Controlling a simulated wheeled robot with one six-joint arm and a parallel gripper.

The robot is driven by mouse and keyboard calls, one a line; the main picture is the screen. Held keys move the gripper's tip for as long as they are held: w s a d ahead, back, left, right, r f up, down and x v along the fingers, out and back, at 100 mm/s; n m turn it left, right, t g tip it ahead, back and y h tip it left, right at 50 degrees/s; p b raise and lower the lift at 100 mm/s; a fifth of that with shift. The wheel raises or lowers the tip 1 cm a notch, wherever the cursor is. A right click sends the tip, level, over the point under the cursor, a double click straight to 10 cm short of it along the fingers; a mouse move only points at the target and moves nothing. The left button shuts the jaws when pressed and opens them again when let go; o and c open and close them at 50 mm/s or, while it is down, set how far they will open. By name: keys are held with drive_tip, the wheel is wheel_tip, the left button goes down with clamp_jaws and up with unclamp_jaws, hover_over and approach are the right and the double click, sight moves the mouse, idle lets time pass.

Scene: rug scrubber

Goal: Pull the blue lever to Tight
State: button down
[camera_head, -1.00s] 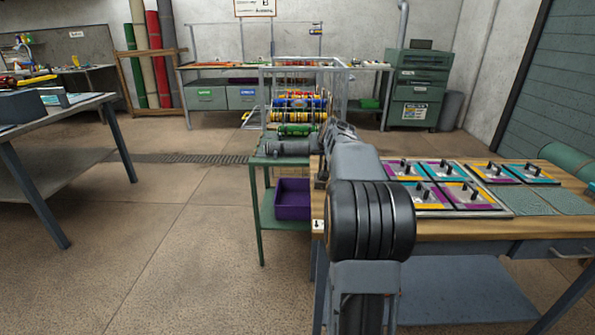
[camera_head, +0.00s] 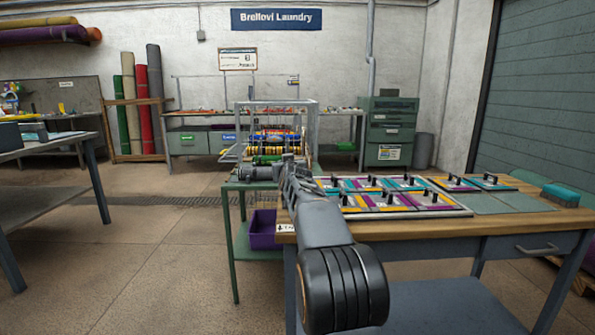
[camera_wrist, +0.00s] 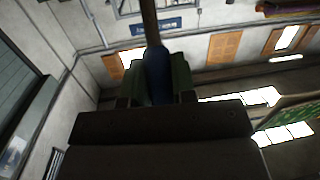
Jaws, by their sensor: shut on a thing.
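In the wrist view, my gripper (camera_wrist: 155,92) is shut on the blue lever (camera_wrist: 157,66). Its blue grip sits between the two dark green fingers, and a dark brown shaft runs from it to the top edge of the picture. In the head view, my arm reaches away over the left end of the wooden workbench toward the scrubber (camera_head: 278,135), a pale metal frame with coloured brush rollers. The arm hides the lever and my fingertips there. I cannot read the lever's Tight mark or its position.
The wooden workbench (camera_head: 505,226) at right holds several framed panels with black handles. A purple bin (camera_head: 264,231) sits on the green stand's lower shelf. A grey table (camera_head: 55,152) stands at left. The floor between is clear.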

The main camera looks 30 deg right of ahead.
drive_tip(key=shift+f, duration=0.1)
idle(0.3)
drive_tip(key=c, duration=0.9)
unclamp_jaws()
drive_tip(key=shift+s, duration=0.1)
drive_tip(key=b+v, duration=0.2)
drive_tip(key=v, duration=1.1)
drive_tip(key=shift+s+a, duration=0.15)
drive_tip(key=shift+s, duration=0.15)
